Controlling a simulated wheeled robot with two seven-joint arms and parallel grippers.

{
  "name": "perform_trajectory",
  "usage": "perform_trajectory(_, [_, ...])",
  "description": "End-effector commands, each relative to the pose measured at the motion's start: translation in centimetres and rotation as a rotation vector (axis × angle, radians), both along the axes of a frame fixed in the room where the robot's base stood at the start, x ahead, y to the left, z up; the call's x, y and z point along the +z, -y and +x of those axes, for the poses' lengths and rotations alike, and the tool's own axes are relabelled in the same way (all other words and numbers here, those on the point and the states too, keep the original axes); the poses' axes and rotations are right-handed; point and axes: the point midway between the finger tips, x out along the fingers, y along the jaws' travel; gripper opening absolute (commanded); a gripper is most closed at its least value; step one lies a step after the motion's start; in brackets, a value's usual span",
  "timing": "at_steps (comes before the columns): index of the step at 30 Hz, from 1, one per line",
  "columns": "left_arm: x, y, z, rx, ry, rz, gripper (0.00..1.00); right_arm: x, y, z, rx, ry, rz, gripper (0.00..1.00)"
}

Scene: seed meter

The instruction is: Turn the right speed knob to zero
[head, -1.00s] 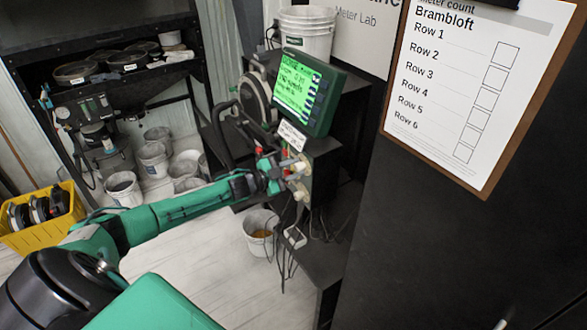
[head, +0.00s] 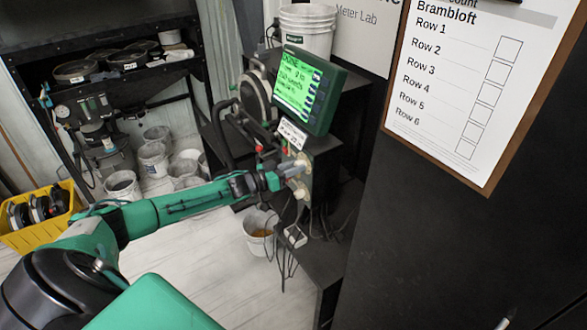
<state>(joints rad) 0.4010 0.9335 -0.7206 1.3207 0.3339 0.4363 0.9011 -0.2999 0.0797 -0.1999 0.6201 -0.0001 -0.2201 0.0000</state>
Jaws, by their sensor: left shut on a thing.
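The meter's control box (head: 318,152) stands on the black bench, with pale knobs on its front panel. My left gripper (head: 291,169) reaches in from the left and is shut on the upper pale knob (head: 302,161), largely hiding it. A second pale knob (head: 301,193) shows just below, clear of the fingers. The green-lit display (head: 295,82) sits above the box; its text is too small to read surely. My right gripper is not in view.
A black hose and disc-shaped meter (head: 257,95) stand behind the gripper. A white bucket (head: 260,230) and hanging cables are below. A clipboard (head: 455,90) is at the right, a yellow crate (head: 40,235) at the far left.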

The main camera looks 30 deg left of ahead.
Motion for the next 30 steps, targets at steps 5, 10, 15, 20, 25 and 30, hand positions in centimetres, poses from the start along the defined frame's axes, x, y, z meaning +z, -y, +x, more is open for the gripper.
perform_trajectory(5, [-0.3, 0.04, -0.09, 0.0, -0.045, -0.099, 0.07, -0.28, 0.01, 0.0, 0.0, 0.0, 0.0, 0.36])
perform_trajectory(10, [-0.31, 0.06, -0.1, -0.001, -0.072, -0.161, 0.07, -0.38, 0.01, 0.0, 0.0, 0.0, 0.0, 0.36])
perform_trajectory(15, [-0.3, 0.06, -0.11, -0.001, -0.085, -0.195, 0.07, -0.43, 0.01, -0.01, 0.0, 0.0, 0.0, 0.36])
perform_trajectory(20, [-0.3, 0.07, -0.11, -0.001, -0.09, -0.206, 0.07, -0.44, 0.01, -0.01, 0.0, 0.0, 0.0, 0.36])
perform_trajectory(25, [-0.3, 0.1, -0.11, -0.001, -0.09, -0.207, 0.07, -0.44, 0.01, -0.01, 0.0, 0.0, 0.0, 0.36])
perform_trajectory(30, [-0.31, 0.1, -0.11, -0.001, -0.09, -0.207, 0.33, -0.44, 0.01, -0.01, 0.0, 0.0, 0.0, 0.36])
